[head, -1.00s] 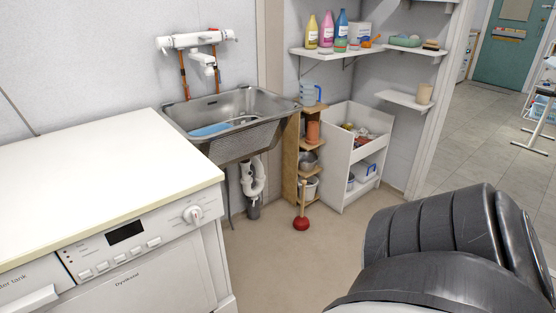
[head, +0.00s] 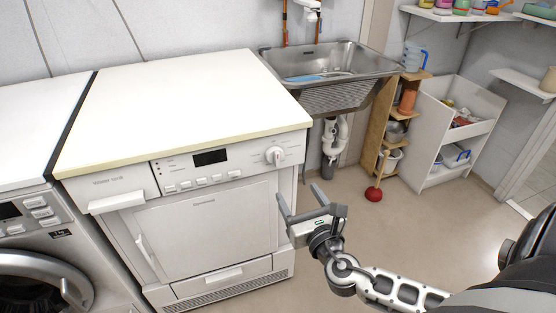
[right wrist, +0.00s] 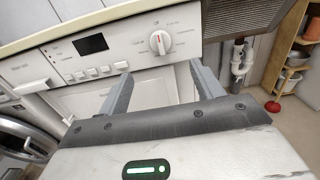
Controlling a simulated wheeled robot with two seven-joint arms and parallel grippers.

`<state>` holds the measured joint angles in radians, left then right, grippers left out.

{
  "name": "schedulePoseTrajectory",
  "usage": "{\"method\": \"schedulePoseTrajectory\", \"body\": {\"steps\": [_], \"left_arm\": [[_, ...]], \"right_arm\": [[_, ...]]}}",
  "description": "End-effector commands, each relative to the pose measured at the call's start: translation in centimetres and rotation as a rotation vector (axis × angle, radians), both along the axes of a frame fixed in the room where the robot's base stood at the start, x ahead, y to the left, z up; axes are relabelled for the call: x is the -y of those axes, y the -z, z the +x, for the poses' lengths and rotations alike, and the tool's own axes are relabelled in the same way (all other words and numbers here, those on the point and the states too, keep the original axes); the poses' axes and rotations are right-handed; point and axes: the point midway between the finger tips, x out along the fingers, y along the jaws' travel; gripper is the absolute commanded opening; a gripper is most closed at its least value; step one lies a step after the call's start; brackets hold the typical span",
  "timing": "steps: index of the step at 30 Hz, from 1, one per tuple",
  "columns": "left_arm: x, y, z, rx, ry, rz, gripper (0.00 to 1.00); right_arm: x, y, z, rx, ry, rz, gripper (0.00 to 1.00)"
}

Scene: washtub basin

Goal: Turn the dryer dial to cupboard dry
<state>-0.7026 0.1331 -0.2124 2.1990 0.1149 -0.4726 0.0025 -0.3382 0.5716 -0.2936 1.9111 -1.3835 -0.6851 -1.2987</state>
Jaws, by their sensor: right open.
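The dryer (head: 205,225) is white with a cream top and stands left of the sink. Its round white dial (head: 275,155) is at the right end of the control panel. The dial also shows in the right wrist view (right wrist: 160,42), with a red mark on it and printed labels around it too small to read. My right gripper (head: 300,200) is open and empty, in front of the dryer's right side and below the dial. In the right wrist view its fingers (right wrist: 160,92) point toward the panel, apart from the dial. My left gripper is not in view.
A dark display (head: 211,157) and several buttons sit left of the dial. A washing machine (head: 40,240) stands at the left. The metal sink (head: 335,75), a red plunger (head: 374,193) and shelves stand at the right. The floor before the plunger is clear.

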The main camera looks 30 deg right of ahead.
Motion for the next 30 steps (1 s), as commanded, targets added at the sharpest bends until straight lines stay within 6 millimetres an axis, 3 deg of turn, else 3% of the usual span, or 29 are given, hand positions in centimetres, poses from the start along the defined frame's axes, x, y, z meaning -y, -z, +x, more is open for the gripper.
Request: {"method": "schedulePoseTrajectory", "body": {"steps": [12,18,24,30], "left_arm": [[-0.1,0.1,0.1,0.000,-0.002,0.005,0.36],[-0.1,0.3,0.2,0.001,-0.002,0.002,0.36],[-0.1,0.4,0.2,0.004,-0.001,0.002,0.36],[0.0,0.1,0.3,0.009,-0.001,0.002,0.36]], "right_arm": [[2.1,-0.1,8.8,0.003,0.002,0.008,0.66],[2.9,0.0,12.1,0.001,0.001,0.010,0.66],[3.3,0.0,13.8,-0.001,0.001,0.010,0.66],[3.3,0.0,14.0,-0.001,0.000,0.012,0.66]]}}
